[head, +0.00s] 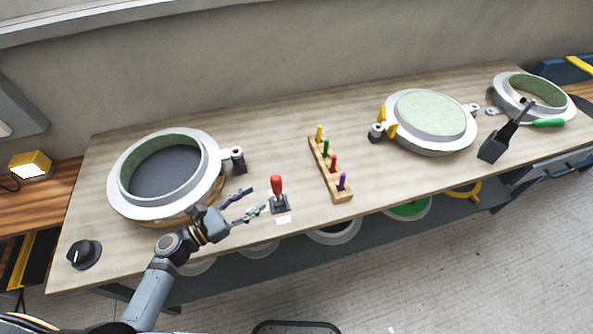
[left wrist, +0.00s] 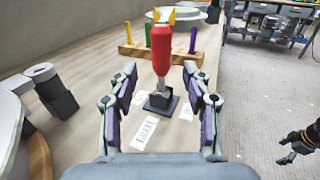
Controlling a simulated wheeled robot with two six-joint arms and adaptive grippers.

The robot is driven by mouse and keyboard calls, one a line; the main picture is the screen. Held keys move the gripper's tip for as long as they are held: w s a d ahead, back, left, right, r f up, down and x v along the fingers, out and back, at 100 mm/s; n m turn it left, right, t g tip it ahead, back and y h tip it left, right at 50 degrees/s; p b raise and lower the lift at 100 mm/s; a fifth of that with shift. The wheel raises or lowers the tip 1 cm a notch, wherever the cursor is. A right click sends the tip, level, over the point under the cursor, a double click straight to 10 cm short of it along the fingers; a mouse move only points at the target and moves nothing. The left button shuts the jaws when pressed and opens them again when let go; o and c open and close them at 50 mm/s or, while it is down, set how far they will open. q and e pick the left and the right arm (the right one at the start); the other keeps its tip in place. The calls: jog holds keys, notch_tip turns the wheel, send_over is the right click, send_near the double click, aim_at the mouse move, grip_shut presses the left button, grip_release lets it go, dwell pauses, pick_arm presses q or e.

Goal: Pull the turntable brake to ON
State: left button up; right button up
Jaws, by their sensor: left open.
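The brake lever (head: 277,187) has a red grip on a dark base and stands upright near the table's front edge. In the left wrist view the red grip (left wrist: 161,50) stands ahead, in line with the gap between my fingers. My left gripper (head: 259,199) is open and empty, just left of the lever in the head view. White labels (left wrist: 145,133) lie by the lever's base; their text is too small to read surely. A round grey mould (head: 206,177) sits on a wooden turntable left of my gripper. My right gripper (left wrist: 291,150) seems to show at the right edge of the left wrist view.
A wooden rack (head: 329,178) with several coloured pegs stands right of the lever. A black knob (head: 84,253) is at the table's front left corner. Another mould (head: 431,119) stands farther right. Bare table (head: 270,135) lies behind the lever.

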aim_at(276, 184)
pick_arm(q)
jog(key=shift+w+d+r+p, duration=0.25)
jog(key=shift+w+d+p, duration=0.2)
jog(key=shift+d, duration=0.05)
jog(key=shift+w+d+r+p, duration=0.25)
jog(key=shift+w+d+p, duration=0.15)
jog(key=shift+d+p, duration=0.1)
jog(key=p+x, duration=0.1)
jog(key=x, duration=0.4)
jog(key=shift+w+d+f, duration=0.1)
jog(key=shift+d+f, duration=0.1)
jog(key=shift+d, duration=0.1)
jog(key=shift+w, duration=0.1)
jog(key=shift+d+f, duration=0.1)
jog(key=shift+d, duration=0.05)
jog(key=shift+c, duration=1.5)
jog(key=c, duration=0.5)
jog(key=shift+c, duration=1.1)
grip_shut()
pick_arm(e)
jog(key=s+a+r, duration=0.1)
jog(key=s, duration=0.1)
jog(key=s+a+r, duration=0.2)
jog(key=shift+a, duration=0.15)
jog(key=shift+f, duration=0.1)
